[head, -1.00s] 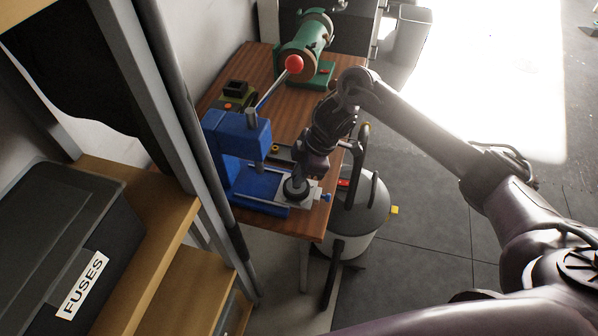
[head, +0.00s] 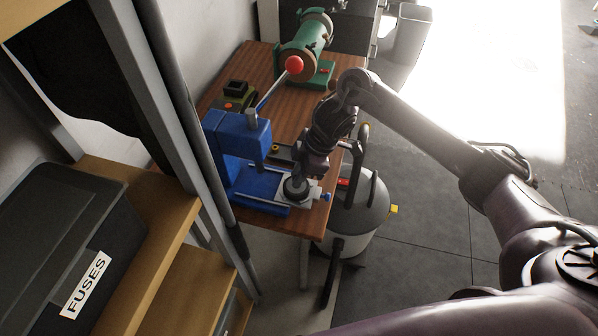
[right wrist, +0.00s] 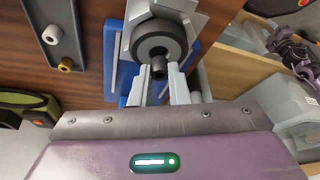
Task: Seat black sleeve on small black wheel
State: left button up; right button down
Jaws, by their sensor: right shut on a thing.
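The small black wheel (right wrist: 160,40) lies flat on a silver plate on the blue press, a dark ring with a lighter grey hub. In the head view the wheel (head: 295,190) sits at the press's right end, just under my right gripper (head: 297,178). In the right wrist view my right gripper (right wrist: 159,76) is shut on the black sleeve (right wrist: 158,68), a short dark tube. The sleeve overlaps the wheel's near edge in that view. I cannot tell whether they touch. In the head view the sleeve is too small to make out. My left gripper is out of view.
The blue press (head: 237,135) with a red-knobbed lever stands left of my gripper. A green machine (head: 307,50) is at the bench's back. A grey tray (right wrist: 62,45) lies on the bench. A grey canister (head: 360,205) stands beside the bench; a shelf with a FUSES box (head: 65,240) is at left.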

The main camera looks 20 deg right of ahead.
jog(key=shift+f, duration=0.2)
jog(key=shift+f+b, duration=0.4)
jog(key=shift+f, duration=0.25)
jog(key=c, duration=1.3)
grip_release()
jog(key=shift+s, duration=0.1)
